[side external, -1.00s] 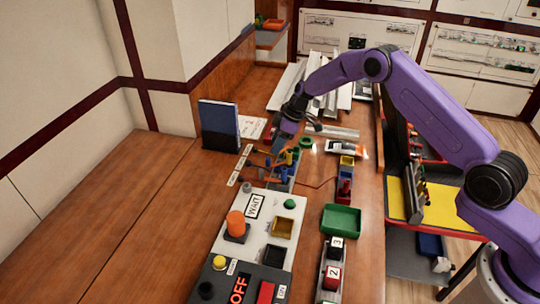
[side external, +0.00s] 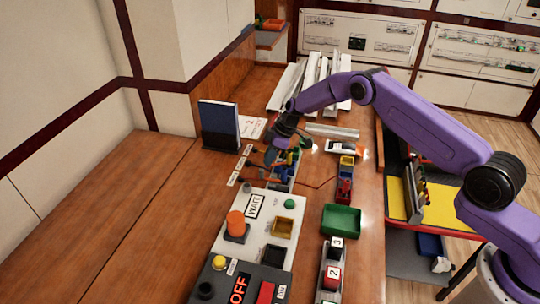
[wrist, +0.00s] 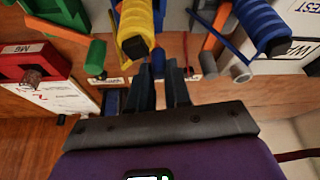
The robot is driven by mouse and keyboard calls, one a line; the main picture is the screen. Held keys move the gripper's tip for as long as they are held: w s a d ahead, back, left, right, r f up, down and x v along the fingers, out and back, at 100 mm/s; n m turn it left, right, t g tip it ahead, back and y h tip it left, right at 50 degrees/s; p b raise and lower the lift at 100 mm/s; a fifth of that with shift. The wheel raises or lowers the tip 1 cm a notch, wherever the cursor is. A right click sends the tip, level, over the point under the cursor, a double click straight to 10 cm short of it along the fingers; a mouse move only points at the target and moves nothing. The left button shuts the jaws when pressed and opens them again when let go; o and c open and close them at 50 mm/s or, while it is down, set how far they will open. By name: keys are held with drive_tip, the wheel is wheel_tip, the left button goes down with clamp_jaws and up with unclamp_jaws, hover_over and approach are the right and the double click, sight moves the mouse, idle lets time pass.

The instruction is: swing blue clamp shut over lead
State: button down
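The blue clamp (wrist: 260,25) shows at the upper right of the wrist view, a ribbed blue body with a dark end. An orange lead (wrist: 215,25) runs beside it; whether the clamp lies over a lead is unclear. My gripper (wrist: 161,72) points into the row below the yellow clamp (wrist: 138,25), left of the blue clamp. Its dark fingers stand a little apart, with a small blue piece (wrist: 157,60) near the tips; contact cannot be told. In the side view my gripper (side external: 274,152) is low at the clamp row, hiding part of it.
A green clamp (wrist: 65,20) and a red block (wrist: 35,65) lie left in the wrist view. In the side view, a blue upright binder (side external: 218,127), a green tray (side external: 341,220) and a control panel (side external: 262,215) surround the row. The left tabletop is clear.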

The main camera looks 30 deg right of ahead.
idle(0.3)
drive_tip(key=shift+w+d+m+t, duration=0.1)
drive_tip(key=shift+w+m+t, duration=0.15)
drive_tip(key=shift+m, duration=0.4)
drive_tip(key=shift+w+m+t, duration=0.1)
drive_tip(key=shift+m+t, duration=0.15)
drive_tip(key=shift+m, duration=0.4)
drive_tip(key=shift+w+d+m+t+h, duration=0.2)
drive_tip(key=shift+m+h, duration=0.2)
drive_tip(key=shift+m, duration=0.45)
drive_tip(key=shift+w+d+m+t+h, duration=0.15)
drive_tip(key=shift+m+h, duration=0.25)
drive_tip(key=shift+m, duration=0.45)
drive_tip(key=c, duration=1.1)
unclamp_jaws()
drive_tip(key=shift+o, duration=0.2)
drive_tip(key=v, duration=1.7)
drive_tip(key=shift+r, duration=0.2)
